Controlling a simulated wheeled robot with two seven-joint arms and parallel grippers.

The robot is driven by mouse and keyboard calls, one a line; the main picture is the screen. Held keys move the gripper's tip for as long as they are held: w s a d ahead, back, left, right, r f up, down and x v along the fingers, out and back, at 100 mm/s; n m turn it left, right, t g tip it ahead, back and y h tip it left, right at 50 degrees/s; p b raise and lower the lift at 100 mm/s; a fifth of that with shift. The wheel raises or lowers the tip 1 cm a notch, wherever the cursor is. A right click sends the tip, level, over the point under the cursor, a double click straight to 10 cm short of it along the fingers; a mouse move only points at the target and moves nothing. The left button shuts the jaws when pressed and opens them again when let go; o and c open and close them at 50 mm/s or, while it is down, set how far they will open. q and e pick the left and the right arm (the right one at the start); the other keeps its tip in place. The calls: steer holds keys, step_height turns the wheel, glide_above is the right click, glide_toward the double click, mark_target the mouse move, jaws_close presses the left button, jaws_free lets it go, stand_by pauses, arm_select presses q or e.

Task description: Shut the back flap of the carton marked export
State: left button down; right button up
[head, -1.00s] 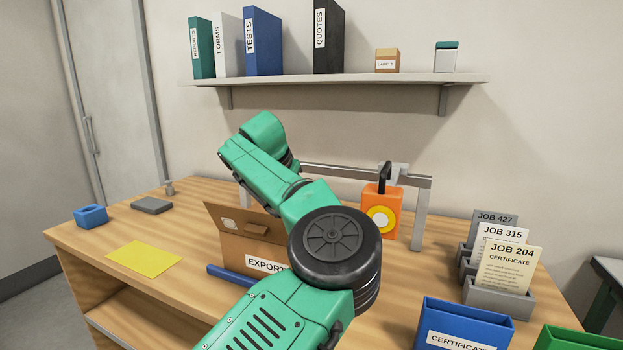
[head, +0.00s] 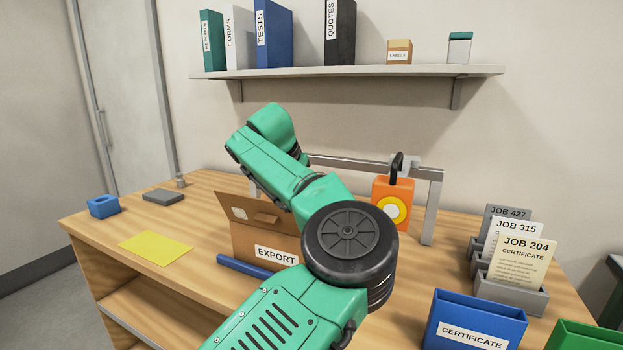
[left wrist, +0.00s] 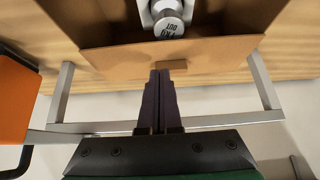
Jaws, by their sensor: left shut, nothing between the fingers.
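The brown carton marked EXPORT (head: 262,246) stands on the table in the head view, partly hidden by my left arm. A brown panel (head: 226,205) rises above its front wall at the left. In the left wrist view, a carton flap (left wrist: 215,52) with a small tab (left wrist: 171,65) on its edge stands open, and a metal weight (left wrist: 167,22) shows inside the carton. My left gripper (left wrist: 160,74) is shut and empty, its tips close to the flap's edge beside the tab; I cannot tell whether they touch. The gripper is hidden in the head view.
A metal frame (head: 432,210) with a hanging orange block (head: 380,189) stands behind the carton. A blue bar (head: 240,266) lies in front of it. A yellow sheet (head: 155,248) lies left; a blue certificate box (head: 475,312) and card holders (head: 512,296) stand right.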

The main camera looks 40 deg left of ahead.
arm_select(q)
steer(key=shift+s+d+r, duration=0.15)
steer(key=shift+s+r, duration=0.05)
steer(key=shift+s, duration=0.15)
steer(key=v, duration=1.4)
steer(key=shift+s+r, duration=0.15)
steer(key=shift+r, duration=0.05)
